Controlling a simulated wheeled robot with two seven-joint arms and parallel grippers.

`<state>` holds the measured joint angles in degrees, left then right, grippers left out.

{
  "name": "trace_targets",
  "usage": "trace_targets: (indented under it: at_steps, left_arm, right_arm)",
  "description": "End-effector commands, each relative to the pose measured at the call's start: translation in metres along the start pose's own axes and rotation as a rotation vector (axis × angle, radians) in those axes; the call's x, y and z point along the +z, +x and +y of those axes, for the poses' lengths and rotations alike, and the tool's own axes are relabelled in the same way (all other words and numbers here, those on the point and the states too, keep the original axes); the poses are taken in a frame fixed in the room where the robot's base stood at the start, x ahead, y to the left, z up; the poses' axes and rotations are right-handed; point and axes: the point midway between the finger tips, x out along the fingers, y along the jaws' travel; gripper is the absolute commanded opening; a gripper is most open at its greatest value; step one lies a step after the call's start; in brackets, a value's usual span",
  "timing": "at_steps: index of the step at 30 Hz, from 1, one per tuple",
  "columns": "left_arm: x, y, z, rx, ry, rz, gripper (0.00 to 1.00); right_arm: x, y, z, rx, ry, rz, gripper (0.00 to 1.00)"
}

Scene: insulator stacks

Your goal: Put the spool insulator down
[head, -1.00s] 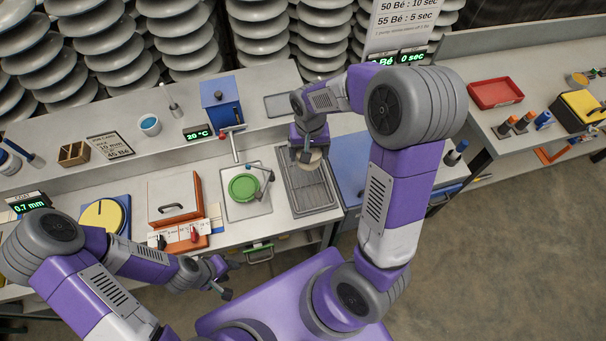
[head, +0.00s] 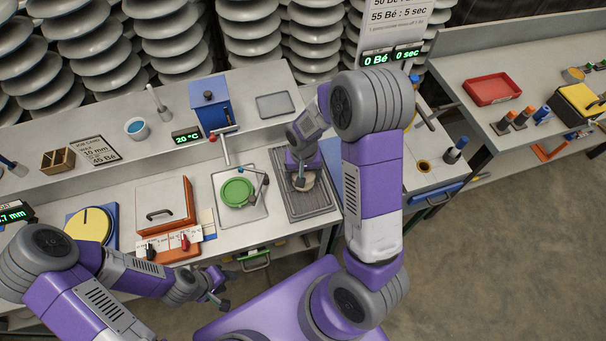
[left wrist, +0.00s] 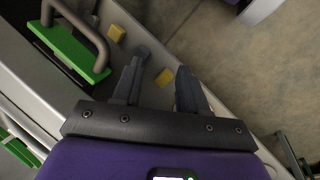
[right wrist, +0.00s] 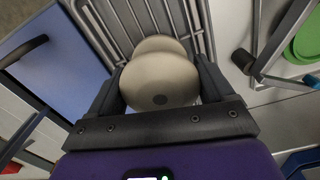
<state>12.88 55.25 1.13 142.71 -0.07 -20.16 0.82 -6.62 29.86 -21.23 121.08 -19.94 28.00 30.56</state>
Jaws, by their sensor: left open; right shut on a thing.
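The spool insulator (right wrist: 160,80) is cream coloured, with two rounded flanges and a dark hole in its near end. In the right wrist view it sits between the fingers of my right gripper (right wrist: 163,92), which is shut on it. In the head view the spool insulator (head: 305,181) shows under my right gripper (head: 301,176), over the ribbed grey drain rack (head: 318,204). I cannot tell whether it touches the rack. My left gripper (head: 219,298) is open and empty in front of the counter; its spread fingers show in the left wrist view (left wrist: 163,95).
A sink with a green disc (head: 237,192) and a tap lies left of the rack. A blue box (head: 215,105) and a grey tray (head: 274,105) stand on the shelf behind. A blue panel (right wrist: 55,55) borders the rack's other side.

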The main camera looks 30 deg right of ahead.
Motion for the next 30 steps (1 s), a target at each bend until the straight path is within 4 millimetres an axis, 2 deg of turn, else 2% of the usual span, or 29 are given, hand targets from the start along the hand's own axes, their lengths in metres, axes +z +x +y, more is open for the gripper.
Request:
trace_targets:
  at_steps: [11,12,15,24,26,30]
  left_arm:
    - [0.0,0.004,-0.001,0.0,0.0,0.0,0.43]
    - [0.0,0.003,-0.001,0.0,0.0,0.0,0.43]
    - [0.0,0.002,-0.001,0.0,0.0,0.0,0.43]
    - [0.0,-0.001,0.0,0.0,0.0,0.0,0.43]
    - [0.0,-0.002,0.001,0.0,0.0,0.0,0.43]
    - [0.0,-0.008,0.003,0.0,0.0,0.0,0.43]
  right_arm:
    - [-0.001,0.005,-0.001,-0.001,-0.001,0.002,0.27]
    - [0.0,0.004,0.0,-0.001,-0.001,0.001,0.87]
    - [0.0,0.004,0.0,-0.001,-0.001,0.001,1.0]
    - [0.0,-0.001,0.0,-0.001,-0.001,0.001,1.0]
    - [-0.001,-0.008,-0.001,-0.003,0.0,0.005,1.0]
    - [-0.001,-0.035,-0.001,-0.004,-0.002,0.006,1.0]
